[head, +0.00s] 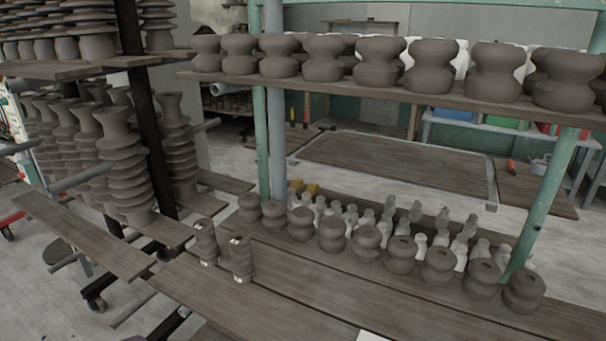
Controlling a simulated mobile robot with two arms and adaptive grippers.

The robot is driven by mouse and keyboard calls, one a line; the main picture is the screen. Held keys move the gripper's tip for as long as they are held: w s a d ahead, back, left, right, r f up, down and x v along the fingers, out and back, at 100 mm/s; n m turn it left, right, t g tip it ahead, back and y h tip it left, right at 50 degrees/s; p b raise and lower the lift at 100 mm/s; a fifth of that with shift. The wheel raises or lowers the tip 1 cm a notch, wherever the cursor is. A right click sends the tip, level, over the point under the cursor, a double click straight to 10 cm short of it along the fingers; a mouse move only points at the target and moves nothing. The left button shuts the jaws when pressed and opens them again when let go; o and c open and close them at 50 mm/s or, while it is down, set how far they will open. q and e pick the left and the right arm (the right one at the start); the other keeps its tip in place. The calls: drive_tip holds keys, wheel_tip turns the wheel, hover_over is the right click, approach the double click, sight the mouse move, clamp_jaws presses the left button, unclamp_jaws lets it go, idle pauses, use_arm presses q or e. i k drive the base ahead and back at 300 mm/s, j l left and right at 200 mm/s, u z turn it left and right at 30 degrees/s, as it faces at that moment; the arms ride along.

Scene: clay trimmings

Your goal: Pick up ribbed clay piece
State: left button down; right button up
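Two small ribbed clay pieces stand upright side by side on the front wooden boards in the head view, one on the left (206,243) and one nearer (242,260). Both are dark grey-brown cylinders with small white spots at top and bottom. Taller ribbed clay pieces (121,165) with wide fins stand on the rack at the left, several of them partly hiding one another. I cannot tell which piece the task means. Neither of my grippers is in view.
Rounded clay pots (332,234) line the lower shelf, with white bottle shapes (420,243) behind them. Larger pots (432,66) fill the upper shelf. A green post (548,195) and dark rack post (147,120) stand upright. The front board (240,305) has bare room.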

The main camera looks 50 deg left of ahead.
sight(203, 229)
drive_tip(key=u, duration=2.1)
